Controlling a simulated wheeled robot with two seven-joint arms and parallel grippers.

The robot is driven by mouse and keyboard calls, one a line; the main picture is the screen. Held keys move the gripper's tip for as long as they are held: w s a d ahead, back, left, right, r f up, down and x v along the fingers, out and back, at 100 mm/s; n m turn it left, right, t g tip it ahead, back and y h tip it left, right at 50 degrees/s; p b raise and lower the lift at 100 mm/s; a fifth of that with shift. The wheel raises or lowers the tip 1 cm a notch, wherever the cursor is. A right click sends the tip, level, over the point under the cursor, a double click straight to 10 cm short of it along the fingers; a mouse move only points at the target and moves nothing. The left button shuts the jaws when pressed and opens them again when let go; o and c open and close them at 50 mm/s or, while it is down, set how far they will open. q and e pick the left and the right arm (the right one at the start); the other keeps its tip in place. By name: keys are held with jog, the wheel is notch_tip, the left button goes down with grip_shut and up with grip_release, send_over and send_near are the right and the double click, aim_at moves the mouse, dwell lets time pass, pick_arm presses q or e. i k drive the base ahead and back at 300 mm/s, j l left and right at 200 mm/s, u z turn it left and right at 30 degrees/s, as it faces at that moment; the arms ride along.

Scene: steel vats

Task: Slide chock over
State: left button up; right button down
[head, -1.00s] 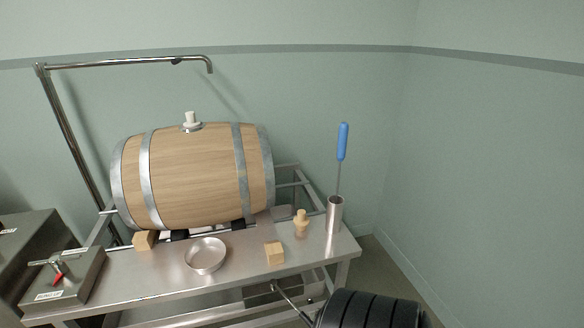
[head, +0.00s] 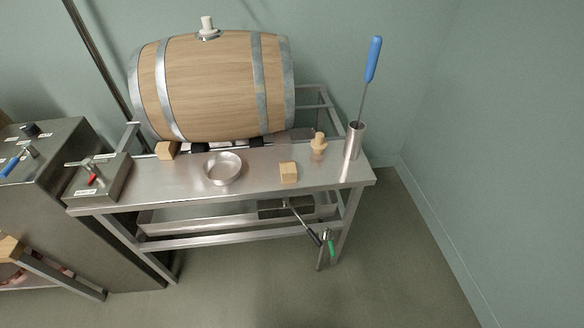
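A wooden chock (head: 288,172) sits on the front right part of the steel bench top (head: 255,178). A second wooden block (head: 165,151) sits at the left, by the lower left end of the barrel. The wooden barrel (head: 200,90) lies on its side on a rack behind the bench top, with a white bung (head: 207,25) on top. Neither of my grippers shows in the head view.
A shallow round dish (head: 223,168) lies between the blocks. A turned wooden bung (head: 318,143) and a steel tube (head: 354,140) holding a blue-handled tool (head: 373,60) stand at the right. A valve box (head: 97,178) is at the left. A black-handled lever (head: 305,226) sticks out below the bench.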

aim_at(287, 169)
jog(key=k+j+u, duration=0.25)
jog(key=j+u, duration=0.2)
jog(key=k+j+u, duration=0.2)
jog(key=j+u, duration=0.2)
